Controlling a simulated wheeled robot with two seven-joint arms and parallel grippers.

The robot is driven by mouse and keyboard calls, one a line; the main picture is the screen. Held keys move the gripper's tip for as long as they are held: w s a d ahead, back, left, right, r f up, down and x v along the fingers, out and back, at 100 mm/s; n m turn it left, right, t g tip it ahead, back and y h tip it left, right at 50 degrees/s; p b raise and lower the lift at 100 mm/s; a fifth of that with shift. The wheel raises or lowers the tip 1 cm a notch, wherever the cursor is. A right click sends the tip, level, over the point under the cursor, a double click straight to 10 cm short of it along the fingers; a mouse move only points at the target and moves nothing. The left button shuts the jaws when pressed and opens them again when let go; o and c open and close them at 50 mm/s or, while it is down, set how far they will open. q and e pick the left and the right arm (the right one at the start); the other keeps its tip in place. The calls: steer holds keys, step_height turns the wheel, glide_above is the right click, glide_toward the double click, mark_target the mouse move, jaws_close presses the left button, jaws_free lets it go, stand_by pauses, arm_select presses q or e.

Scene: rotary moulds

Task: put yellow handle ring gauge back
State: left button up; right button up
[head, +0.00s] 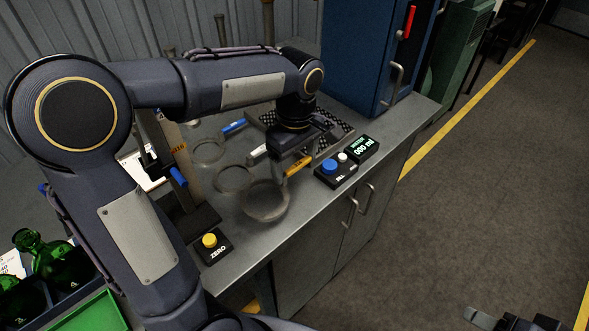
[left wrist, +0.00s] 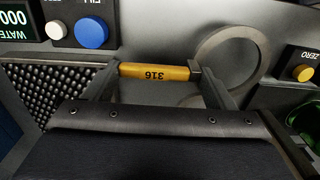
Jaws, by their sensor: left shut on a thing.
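The yellow handle (head: 297,165) of the ring gauge is between the fingers of my left gripper (head: 291,161), near the counter's front edge. Its metal ring (head: 266,218) extends toward the lower left in the head view. In the left wrist view the yellow handle (left wrist: 154,72), marked 316, spans the two fingertips, which are shut on its ends. The ring (left wrist: 204,60) shows behind and to the right. I cannot tell whether the gauge touches the counter. A dark part of my right arm's end (head: 510,321) shows at the bottom right; its jaws are unclear.
A white-handled gauge (head: 258,152) and a blue-handled gauge (head: 234,127) lie on the counter (head: 300,215). A fill panel (head: 336,174) with a 000 ml display and a dark perforated tray (head: 340,133) are at right. A yellow ZERO button (head: 210,240) is at front left.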

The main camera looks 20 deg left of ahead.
arm_select(q)
steer(key=shift+w+a+f, duration=0.1)
steer(key=shift+f, duration=1.6)
steer(key=shift+f, duration=0.1)
steer(key=o, duration=1.1)
